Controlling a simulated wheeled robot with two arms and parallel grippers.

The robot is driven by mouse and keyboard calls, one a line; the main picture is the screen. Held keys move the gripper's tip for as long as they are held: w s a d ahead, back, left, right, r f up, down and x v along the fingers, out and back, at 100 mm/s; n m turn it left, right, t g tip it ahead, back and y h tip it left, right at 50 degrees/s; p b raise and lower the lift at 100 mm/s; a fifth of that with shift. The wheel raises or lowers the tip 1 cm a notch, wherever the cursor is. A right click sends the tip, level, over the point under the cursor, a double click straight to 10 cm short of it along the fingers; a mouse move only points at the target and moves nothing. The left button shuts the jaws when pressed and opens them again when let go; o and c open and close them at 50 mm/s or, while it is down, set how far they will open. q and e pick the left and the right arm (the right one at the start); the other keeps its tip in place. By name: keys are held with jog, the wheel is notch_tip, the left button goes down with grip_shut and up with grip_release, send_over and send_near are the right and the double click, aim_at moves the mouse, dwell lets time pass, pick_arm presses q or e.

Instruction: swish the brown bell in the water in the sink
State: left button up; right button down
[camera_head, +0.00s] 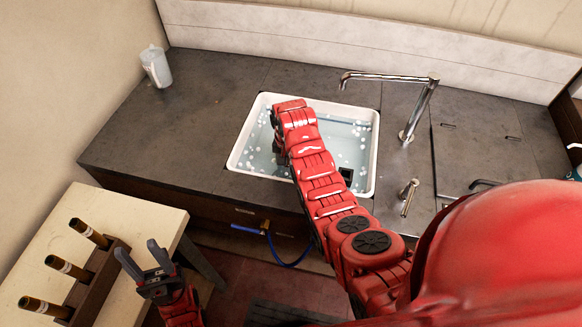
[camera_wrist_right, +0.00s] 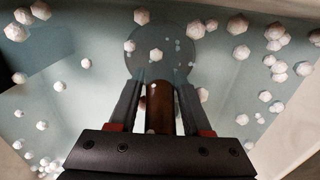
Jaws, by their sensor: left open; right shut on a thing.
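The white sink (camera_head: 233,157) holds pale blue-green water (camera_head: 345,140) with white bubbles floating on it. My right arm reaches down into the sink, and its gripper is mostly hidden behind the arm in the head view. In the right wrist view, my right gripper (camera_wrist_right: 160,85) is shut on the brown bell (camera_wrist_right: 161,108). The brown stem shows between the fingers, and a dim round grey shape lies beyond it in the water, possibly the bell's flare. The bell is hidden in the head view. My left gripper (camera_head: 136,247) is open and empty beside the light table.
A chrome faucet (camera_head: 418,105) stands right of the sink, with a small tap (camera_head: 408,196) nearer. A white jug (camera_head: 156,66) is on the far left of the dark counter (camera_head: 190,125). The light table (camera_head: 150,222) bears a wooden rack with three brown rods (camera_head: 68,268).

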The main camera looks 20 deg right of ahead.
jog(key=shift+w+a, duration=0.15)
jog(key=shift+a, duration=0.1)
jog(key=shift+d, duration=0.1)
jog(key=shift+s+d+p, duration=0.4)
jog(key=shift+s+d, duration=0.45)
jog(key=shift+d, duration=0.3)
jog(key=shift+w+a, duration=0.1)
jog(key=shift+w+a+b, duration=0.75)
jog(key=shift+w+a, duration=0.05)
jog(key=shift+a, duration=0.35)
jog(key=shift+s+d, duration=0.1)
jog(key=shift+s+d+p, duration=0.45)
jog(key=shift+s+d, duration=0.35)
jog(key=shift+d, duration=0.35)
